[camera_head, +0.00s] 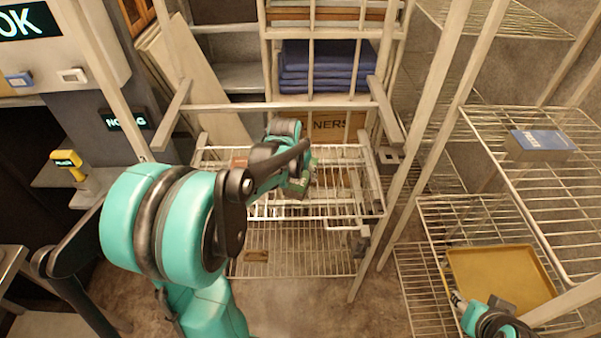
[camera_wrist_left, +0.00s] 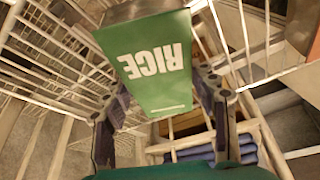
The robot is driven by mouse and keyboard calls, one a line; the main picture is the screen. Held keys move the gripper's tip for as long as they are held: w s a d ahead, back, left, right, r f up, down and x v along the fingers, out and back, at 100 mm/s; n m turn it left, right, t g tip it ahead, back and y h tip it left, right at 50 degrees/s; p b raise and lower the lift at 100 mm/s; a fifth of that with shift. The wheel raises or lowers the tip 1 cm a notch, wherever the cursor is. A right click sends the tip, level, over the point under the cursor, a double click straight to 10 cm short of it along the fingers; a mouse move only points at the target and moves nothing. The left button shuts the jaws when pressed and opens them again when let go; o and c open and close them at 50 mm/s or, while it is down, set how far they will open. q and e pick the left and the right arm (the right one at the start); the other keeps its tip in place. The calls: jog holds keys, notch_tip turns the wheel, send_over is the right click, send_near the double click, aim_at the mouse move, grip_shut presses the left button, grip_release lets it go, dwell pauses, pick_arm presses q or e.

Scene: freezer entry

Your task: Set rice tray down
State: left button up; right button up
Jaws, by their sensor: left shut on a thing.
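The rice tray (camera_wrist_left: 150,62) is a green box with white RICE lettering, seen upside down in the left wrist view. My left gripper (camera_wrist_left: 163,90) is shut on it, with one dark finger on each side. In the head view my left gripper (camera_head: 298,182) is over the white wire rack in the middle, and only a small green part of the tray (camera_head: 313,160) shows beside it. The arm hides most of the tray there. I cannot tell whether it touches the wires. My right arm shows at the bottom right corner, its jaws unclear (camera_head: 462,305).
The white wire rack (camera_head: 350,213) has an upper and a lower shelf. Folded blue cloths (camera_head: 325,66) lie behind it. Pale upright posts stand on both sides. At right, wire shelves hold a blue-topped box (camera_head: 541,143) and a yellow tray (camera_head: 500,273).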

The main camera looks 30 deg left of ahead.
pick_arm(q)
jog(key=o, duration=1.4)
jog(key=shift+f, duration=0.15)
jog(key=shift+o, duration=0.2)
jog(key=shift+s+r+p, duration=0.1)
jog(key=shift+r+p, duration=0.2)
jog(key=shift+r, duration=0.3)
jog(key=p+v, duration=0.3)
jog(key=v, duration=0.7)
jog(key=shift+f, duration=0.1)
jog(key=s+d+m+t, duration=0.1)
jog(key=s+d+t, duration=0.1)
jog(key=s+d, duration=1.2)
jog(key=shift+s+d+f+m+t+h+p, duration=0.2)
jog(key=shift+d+f+m+t+h+p, duration=0.1)
jog(key=shift+f+m+t, duration=0.1)
